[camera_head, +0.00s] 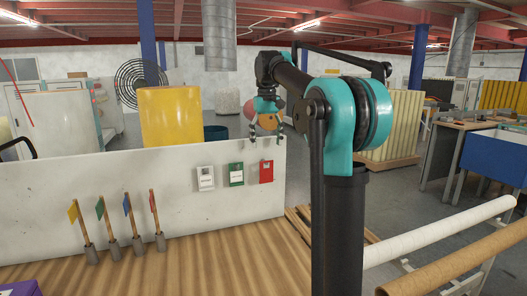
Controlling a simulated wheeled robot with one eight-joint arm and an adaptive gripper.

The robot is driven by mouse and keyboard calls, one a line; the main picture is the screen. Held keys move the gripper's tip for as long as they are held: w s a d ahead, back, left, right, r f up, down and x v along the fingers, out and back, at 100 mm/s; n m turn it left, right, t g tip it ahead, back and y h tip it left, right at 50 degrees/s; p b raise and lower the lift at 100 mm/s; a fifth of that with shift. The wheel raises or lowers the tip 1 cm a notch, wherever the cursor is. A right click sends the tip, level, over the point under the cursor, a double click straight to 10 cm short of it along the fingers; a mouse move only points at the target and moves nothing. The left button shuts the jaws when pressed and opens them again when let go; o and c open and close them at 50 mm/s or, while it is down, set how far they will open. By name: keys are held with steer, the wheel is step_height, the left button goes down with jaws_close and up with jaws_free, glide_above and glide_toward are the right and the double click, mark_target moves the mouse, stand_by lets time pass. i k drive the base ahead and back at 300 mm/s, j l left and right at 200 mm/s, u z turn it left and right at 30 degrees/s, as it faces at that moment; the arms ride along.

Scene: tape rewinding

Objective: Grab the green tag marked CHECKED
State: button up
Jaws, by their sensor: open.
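The green tag (236,180) hangs on the upright white panel (100,197), with a white label whose print is too small to read. A white tag (205,187) hangs to its left and a red tag (267,179) to its right. My gripper (266,137) is open, with its fingers pointing down near the top edge of the panel, above the red tag and up and right of the green tag. No tag shows between the fingers.
Several small flags, including a yellow one (73,212), stand in grey bases on the wooden table (190,262) left of the tags. White (440,232) and brown (470,262) rolls lie at the right. The tabletop below the tags is clear.

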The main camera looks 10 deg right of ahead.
mark_target(236, 177)
steer(key=k, duration=1)
